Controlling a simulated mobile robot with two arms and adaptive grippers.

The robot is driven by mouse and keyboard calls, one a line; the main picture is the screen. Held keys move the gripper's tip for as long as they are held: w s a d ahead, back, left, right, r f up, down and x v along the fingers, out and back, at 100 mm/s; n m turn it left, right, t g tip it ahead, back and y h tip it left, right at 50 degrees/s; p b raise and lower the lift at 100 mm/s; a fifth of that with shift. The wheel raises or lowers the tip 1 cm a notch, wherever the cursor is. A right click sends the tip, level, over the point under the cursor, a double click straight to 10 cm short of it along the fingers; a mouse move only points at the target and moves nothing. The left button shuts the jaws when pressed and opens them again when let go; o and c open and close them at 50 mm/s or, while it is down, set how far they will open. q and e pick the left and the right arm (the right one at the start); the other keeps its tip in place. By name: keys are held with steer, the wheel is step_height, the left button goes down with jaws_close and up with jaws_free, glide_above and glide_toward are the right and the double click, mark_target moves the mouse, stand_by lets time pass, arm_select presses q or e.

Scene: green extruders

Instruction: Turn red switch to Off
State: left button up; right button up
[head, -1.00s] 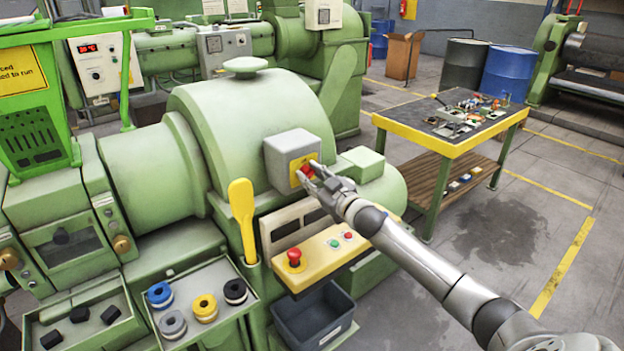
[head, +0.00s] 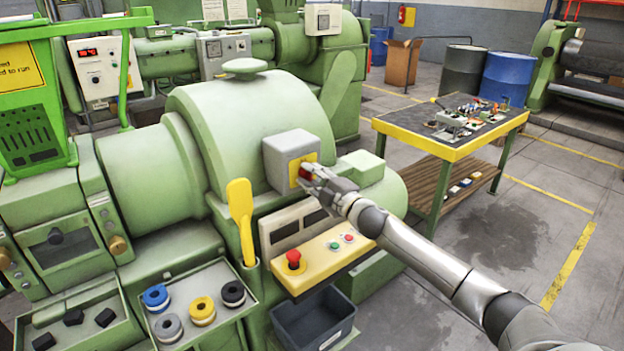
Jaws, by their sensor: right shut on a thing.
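The red switch (head: 305,173) sits on a yellow plate on the front of a grey box (head: 284,158), fixed to the green extruder (head: 245,115). My right gripper (head: 308,179) reaches in from the lower right and is shut on the switch. Its fingers cover much of the switch, so I cannot read which position it is turned to. My left gripper is not in view.
Below the box is a yellow panel (head: 322,258) with a red mushroom button (head: 293,259) and small buttons. A yellow paddle handle (head: 241,215) stands to its left. A dark bin (head: 313,318) is underneath. A workbench (head: 450,145) stands right; floor is open beyond my arm.

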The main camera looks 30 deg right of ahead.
steer(key=shift+f+n, duration=0.1)
steer(key=shift+n, duration=0.6)
steer(key=o, duration=1)
steer(key=shift+o, duration=0.2)
steer(key=shift+s, duration=0.1)
steer(key=s, duration=1.1)
steer(key=shift+s+d+f, duration=0.3)
steer(key=shift+s+d, duration=0.1)
steer(key=shift+d, duration=0.05)
